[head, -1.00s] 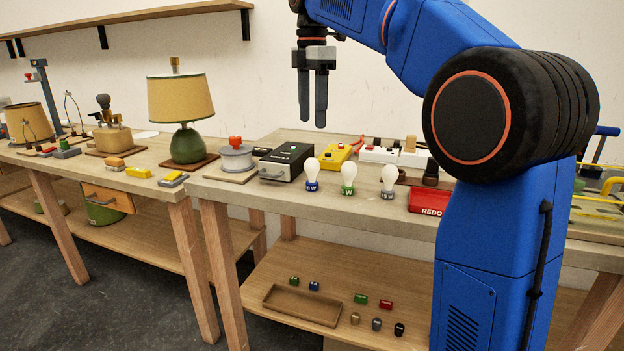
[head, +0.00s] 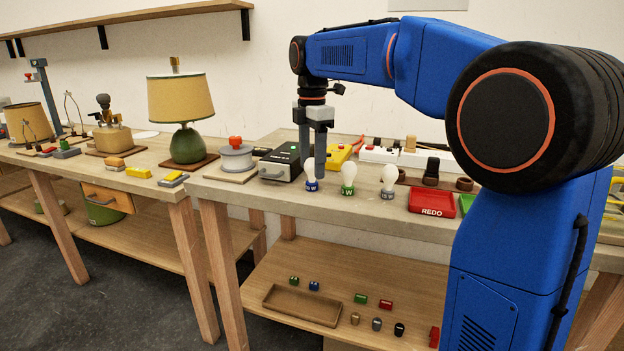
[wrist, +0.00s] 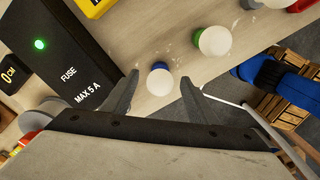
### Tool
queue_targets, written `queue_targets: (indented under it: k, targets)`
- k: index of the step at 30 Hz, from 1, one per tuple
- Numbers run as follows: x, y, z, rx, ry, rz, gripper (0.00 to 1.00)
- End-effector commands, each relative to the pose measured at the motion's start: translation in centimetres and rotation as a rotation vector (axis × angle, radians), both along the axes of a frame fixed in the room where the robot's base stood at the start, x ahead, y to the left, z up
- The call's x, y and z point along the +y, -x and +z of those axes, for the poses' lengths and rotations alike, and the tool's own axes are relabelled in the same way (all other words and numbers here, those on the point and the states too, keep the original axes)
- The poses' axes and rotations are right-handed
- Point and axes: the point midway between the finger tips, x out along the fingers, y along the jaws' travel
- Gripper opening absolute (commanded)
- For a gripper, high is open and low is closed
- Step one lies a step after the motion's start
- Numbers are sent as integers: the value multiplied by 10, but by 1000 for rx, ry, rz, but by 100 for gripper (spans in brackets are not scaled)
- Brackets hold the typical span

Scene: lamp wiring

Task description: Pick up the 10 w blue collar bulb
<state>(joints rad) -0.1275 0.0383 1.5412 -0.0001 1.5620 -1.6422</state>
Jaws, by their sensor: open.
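The blue-collar bulb (head: 310,186) stands upright near the front edge of the right workbench; its wattage mark is too small to read. In the wrist view, this bulb (wrist: 160,82) shows its white globe between my fingertips, with the blue collar just behind it. My gripper (head: 313,170) is open and points down at the bulb, partly hiding it in the head view. In the wrist view, my gripper (wrist: 160,76) has a fingertip on each side of the globe with gaps visible. I cannot tell the fingertips' exact height against the globe.
A green-collar bulb (head: 348,178) and a grey-collar bulb (head: 389,181) stand to the right. A black fuse box (head: 284,163) is close on the left. A red REDO tray (head: 432,201) lies farther right. The bench's front edge is near.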

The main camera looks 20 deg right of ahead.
Motion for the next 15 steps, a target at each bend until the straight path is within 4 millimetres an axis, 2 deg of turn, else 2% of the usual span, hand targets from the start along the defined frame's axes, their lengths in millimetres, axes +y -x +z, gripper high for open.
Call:
queue_targets:
  k: [3,11,15]
  targets:
    - [0,0,-9,1,0,0,53]
    - [0,0,-10,0,0,0,53]
    - [0,0,-10,0,0,0,20]
